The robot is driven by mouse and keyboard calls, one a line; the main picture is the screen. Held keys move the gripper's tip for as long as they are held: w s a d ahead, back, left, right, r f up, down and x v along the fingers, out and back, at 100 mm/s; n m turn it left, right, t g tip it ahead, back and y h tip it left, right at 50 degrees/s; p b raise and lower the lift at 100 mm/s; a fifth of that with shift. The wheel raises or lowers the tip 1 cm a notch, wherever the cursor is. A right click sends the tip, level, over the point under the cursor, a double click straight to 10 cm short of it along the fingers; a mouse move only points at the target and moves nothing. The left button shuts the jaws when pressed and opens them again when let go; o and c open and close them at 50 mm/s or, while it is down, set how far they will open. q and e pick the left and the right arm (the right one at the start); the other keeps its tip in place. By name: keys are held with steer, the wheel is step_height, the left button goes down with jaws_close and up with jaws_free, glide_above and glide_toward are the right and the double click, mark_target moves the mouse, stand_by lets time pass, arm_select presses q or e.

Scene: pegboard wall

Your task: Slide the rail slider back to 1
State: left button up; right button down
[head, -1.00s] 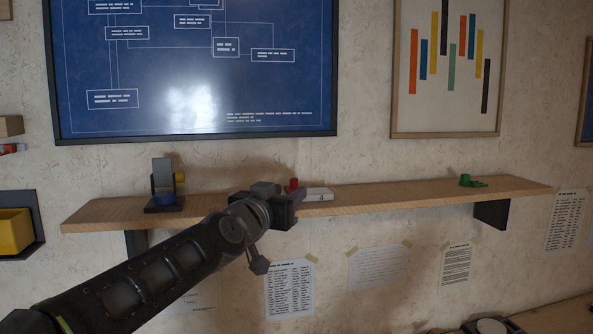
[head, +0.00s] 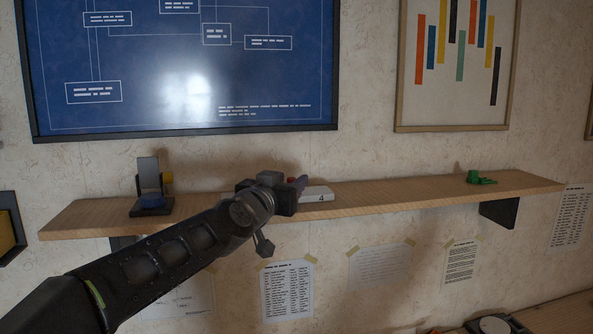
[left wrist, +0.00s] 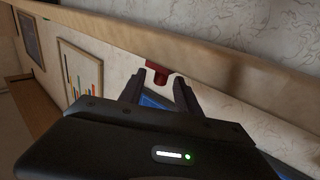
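The red slider (head: 292,180) is on the wooden shelf, mostly hidden behind my left gripper in the head view. The white end of its rail, marked 4 (head: 318,194), shows just right of the gripper; the rest of the rail, including any 1, is hidden. My left gripper (head: 299,184) is at the shelf's front edge, by the slider. In the left wrist view, its two fingers (left wrist: 160,82) are apart, with the red slider (left wrist: 157,72) in the gap near the tips. I cannot tell whether they touch it. My right gripper is not in view.
A blue framed chart and a coloured-bar picture hang above. Papers are taped below. The shelf between rail and green object is clear.

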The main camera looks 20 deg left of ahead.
mark_target(293, 178)
arm_select(q)
steer(key=w+p, duration=0.2)
steer(key=w, duration=0.2)
steer(key=shift+w+a, duration=0.1)
steer(key=shift+w, duration=0.2)
steer(key=shift+c, duration=0.3)
jaws_close()
stand_by(0.9)
